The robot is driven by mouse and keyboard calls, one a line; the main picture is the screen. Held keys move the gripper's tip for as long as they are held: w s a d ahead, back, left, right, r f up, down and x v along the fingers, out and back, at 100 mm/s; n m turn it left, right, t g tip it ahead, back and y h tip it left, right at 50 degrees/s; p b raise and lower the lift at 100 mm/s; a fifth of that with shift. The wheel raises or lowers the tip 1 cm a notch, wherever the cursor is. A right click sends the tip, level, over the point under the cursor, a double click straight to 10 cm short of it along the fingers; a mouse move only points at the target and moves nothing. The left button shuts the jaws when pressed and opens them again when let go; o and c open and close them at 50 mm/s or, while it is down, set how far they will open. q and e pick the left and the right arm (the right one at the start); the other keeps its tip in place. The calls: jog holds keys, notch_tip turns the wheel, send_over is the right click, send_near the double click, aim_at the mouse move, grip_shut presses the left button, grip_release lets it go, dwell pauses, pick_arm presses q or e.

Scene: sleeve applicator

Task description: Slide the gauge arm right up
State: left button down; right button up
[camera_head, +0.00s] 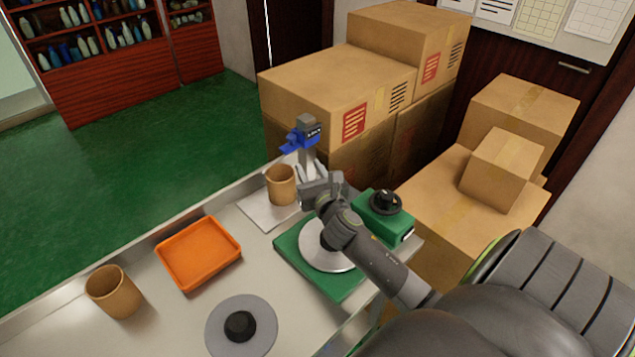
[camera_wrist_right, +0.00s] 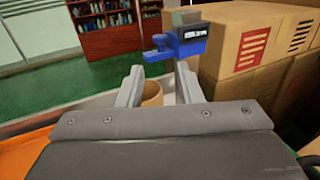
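The blue gauge arm (camera_head: 301,137) sits on an upright grey post (camera_head: 308,160) at the back of the table. It has a small dark display. In the right wrist view the gauge arm (camera_wrist_right: 180,43) shows just above and beyond my fingertips. My right gripper (camera_head: 308,175) is in front of the post and below the blue arm. In the wrist view its two fingers (camera_wrist_right: 159,75) are apart, with nothing held between them. The right finger partly hides the post. A brown cup (camera_head: 281,186) stands by the post, seen between the fingers (camera_wrist_right: 152,94). My left gripper is out of view.
A green base with a silver disc (camera_head: 325,258) and a green box with a black knob (camera_head: 384,215) lie under and beside my right arm. An orange tray (camera_head: 199,252), another brown cup (camera_head: 114,292) and a grey disc (camera_head: 241,326) are left. Cardboard boxes (camera_head: 335,90) stand behind.

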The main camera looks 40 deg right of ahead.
jog(key=v, duration=0.4)
jog(key=shift+s+a, duration=0.1)
jog(key=shift+s, duration=0.3)
